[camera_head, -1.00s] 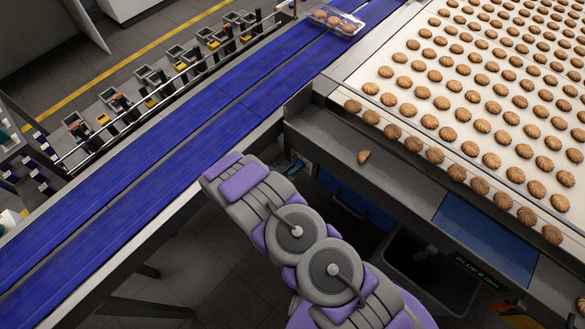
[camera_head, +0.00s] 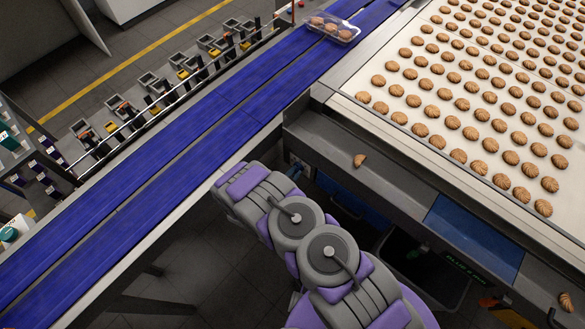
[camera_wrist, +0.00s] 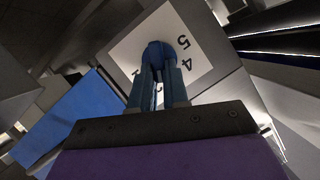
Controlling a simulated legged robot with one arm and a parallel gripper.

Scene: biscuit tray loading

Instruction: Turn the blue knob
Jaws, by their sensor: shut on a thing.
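In the wrist view, the blue knob (camera_wrist: 158,52) sits on a white dial plate (camera_wrist: 205,38) marked with the digits 5 and 4 and a partly hidden mark. My gripper (camera_wrist: 160,72) reaches up to it with both fingers, one on each side, and is shut on the knob. The fingers cover the knob's lower part.
Twin blue belts (camera_head: 185,150) run diagonally past my arm, with a clear tray of biscuits (camera_head: 333,28) at their far end. A white biscuit conveyor (camera_head: 375,82) fills the right. A broken biscuit (camera_head: 360,160) lies on its grey front ledge.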

